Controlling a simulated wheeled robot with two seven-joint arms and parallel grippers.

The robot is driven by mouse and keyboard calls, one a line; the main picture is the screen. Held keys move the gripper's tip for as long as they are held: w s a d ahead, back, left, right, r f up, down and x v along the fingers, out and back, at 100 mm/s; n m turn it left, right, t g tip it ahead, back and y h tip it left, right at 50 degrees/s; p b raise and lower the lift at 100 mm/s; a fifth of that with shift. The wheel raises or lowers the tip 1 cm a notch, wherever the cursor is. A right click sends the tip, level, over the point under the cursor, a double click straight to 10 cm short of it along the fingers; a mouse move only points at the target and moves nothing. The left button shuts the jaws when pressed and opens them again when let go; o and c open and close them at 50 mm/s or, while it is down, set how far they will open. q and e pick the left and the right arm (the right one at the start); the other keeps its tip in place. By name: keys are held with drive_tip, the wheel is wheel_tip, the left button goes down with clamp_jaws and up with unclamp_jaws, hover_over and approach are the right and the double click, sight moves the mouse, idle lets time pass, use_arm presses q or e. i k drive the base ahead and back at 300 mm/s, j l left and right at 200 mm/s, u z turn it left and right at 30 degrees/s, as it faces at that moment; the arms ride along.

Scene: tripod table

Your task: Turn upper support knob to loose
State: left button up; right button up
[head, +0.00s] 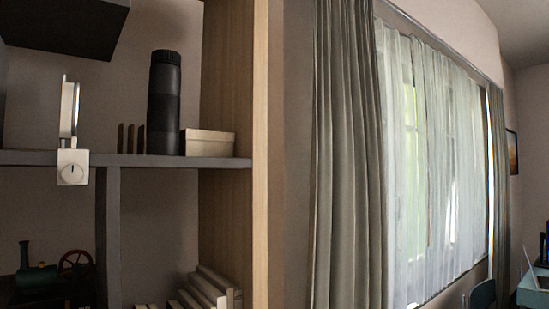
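A small pale square block with a round knob (72,172) is at the front edge of a dark grey shelf at the left of the head view. The knob's face carries a short dark upright mark. A thin pale upright piece (70,108) with a rounded outline rises above the block. I cannot tell for sure that this is the upper support knob, and no tripod table is recognisable. Neither of my grippers is in view.
On the dark shelf (220,163) stand a black cylinder (164,100) and a cream box (208,143). Below are books (212,288) and a model steam engine (38,278). A wooden side panel (260,200) bounds the shelf. Grey curtains (350,150) hang to its right.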

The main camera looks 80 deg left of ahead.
sight(71, 173)
drive_tip(key=u, duration=0.5)
drive_tip(key=i+u, duration=0.1)
drive_tip(key=u, duration=0.9)
drive_tip(key=l+u, duration=0.1)
drive_tip(key=u, duration=0.45)
drive_tip(key=l+u, duration=0.1)
drive_tip(key=u, duration=0.4)
drive_tip(key=l+u, duration=0.1)
drive_tip(key=u, duration=0.9)
drive_tip(key=l+u, duration=0.15)
drive_tip(key=u, duration=0.35)
